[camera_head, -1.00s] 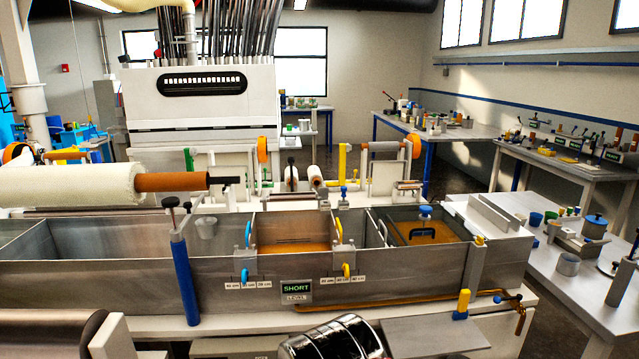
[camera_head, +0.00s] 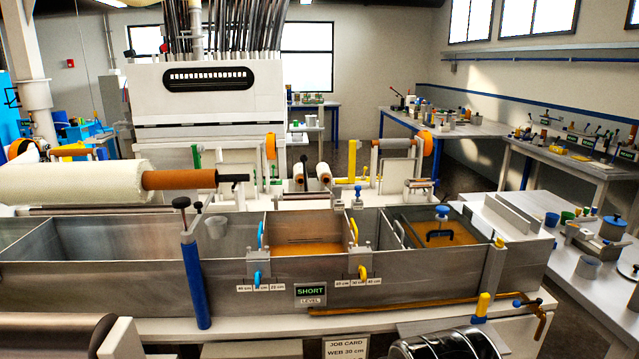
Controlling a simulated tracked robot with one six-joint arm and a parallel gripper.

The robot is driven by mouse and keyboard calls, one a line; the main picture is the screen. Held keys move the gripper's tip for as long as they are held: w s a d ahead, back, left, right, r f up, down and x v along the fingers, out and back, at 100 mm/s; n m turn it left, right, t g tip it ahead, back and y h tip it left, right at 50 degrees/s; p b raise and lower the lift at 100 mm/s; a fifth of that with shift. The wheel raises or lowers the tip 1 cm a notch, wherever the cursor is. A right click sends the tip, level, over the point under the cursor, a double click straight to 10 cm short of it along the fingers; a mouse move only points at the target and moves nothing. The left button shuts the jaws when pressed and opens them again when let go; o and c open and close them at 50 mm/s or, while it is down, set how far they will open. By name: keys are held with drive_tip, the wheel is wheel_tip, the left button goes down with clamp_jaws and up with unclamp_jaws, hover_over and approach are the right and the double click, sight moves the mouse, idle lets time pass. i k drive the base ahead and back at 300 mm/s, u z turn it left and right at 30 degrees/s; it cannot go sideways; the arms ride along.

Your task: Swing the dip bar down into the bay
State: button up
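The long grey metal bath (camera_head: 140,285) runs across the view. Its middle bay (camera_head: 308,226) holds shallow amber resin between two dividers: the left has blue handles (camera_head: 260,236), the right yellow handles (camera_head: 354,231). I cannot tell for certain which part is the dip bar. A blue post (camera_head: 195,285) with a black knob stands at the bath's front left. In the right compartment, a dark handle (camera_head: 440,234) and a blue knob (camera_head: 442,212) show above amber resin. My gripper is not in view.
A sign reading SHORT LEVEL (camera_head: 311,295) is on the bath front, above a job card reading WEB 30 cm (camera_head: 346,348). A silver and black ribbed cylinder (camera_head: 445,346) is close at lower right. A white fabric roll (camera_head: 75,183) lies behind the bath's left part.

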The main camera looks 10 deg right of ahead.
sight(306, 196)
drive_tip(key=z, duration=0.05)
drive_tip(key=k, duration=0.65)
drive_tip(key=z, duration=0.15)
drive_tip(key=i, duration=1.55)
drive_tip(key=u, duration=0.9)
drive_tip(key=i, duration=0.8)
drive_tip(key=u, duration=0.4)
